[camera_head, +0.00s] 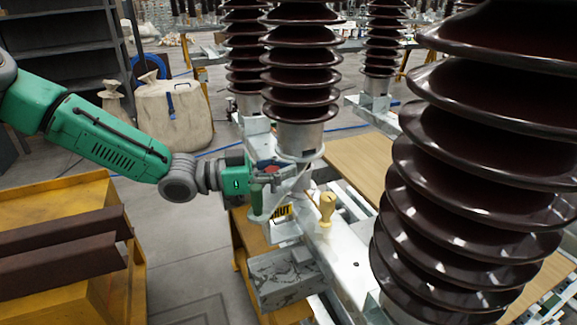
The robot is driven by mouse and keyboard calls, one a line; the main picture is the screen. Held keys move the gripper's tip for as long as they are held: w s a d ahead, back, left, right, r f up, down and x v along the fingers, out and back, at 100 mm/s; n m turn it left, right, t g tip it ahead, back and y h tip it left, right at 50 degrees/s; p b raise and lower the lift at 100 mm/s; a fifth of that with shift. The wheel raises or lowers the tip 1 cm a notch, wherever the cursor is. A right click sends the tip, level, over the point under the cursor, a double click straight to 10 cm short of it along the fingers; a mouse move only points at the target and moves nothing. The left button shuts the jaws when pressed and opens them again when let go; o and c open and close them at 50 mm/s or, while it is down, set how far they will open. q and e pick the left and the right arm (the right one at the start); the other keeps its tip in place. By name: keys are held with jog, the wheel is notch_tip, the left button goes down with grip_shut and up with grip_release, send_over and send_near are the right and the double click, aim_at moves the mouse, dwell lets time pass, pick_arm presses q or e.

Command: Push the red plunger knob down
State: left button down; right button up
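The red plunger knob (272,168) shows as a small patch of red at the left gripper's fingers, beside the metal base of the middle insulator. The gripper covers most of it, and I cannot tell whether they touch. My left gripper (277,174) reaches in from the left on a green arm, its fingers pointing right. The fingers are too small and overlapped to show whether they are open or shut. A green upright part (255,198) stands just below the gripper. My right gripper is not in view.
A large brown ribbed insulator (480,165) fills the right side. Another insulator (302,60) stands directly behind the gripper. A yellow knobbed handle (327,207) stands on the metal frame (335,250). A yellow bench (130,255) with brown beams is at left.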

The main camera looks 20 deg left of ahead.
pick_arm(q)
jog(key=shift+f, duration=0.9)
jog(key=c, duration=1.4)
grip_release()
jog(key=shift+s+a, duration=0.1)
jog(key=shift+a, duration=0.2)
jog(key=shift+c, duration=0.2)
jog(key=shift+a, duration=0.15)
jog(key=shift+r, duration=0.1)
jog(key=shift+s+a, duration=0.3)
jog(key=shift+a, duration=0.1)
jog(key=v, duration=1.1)
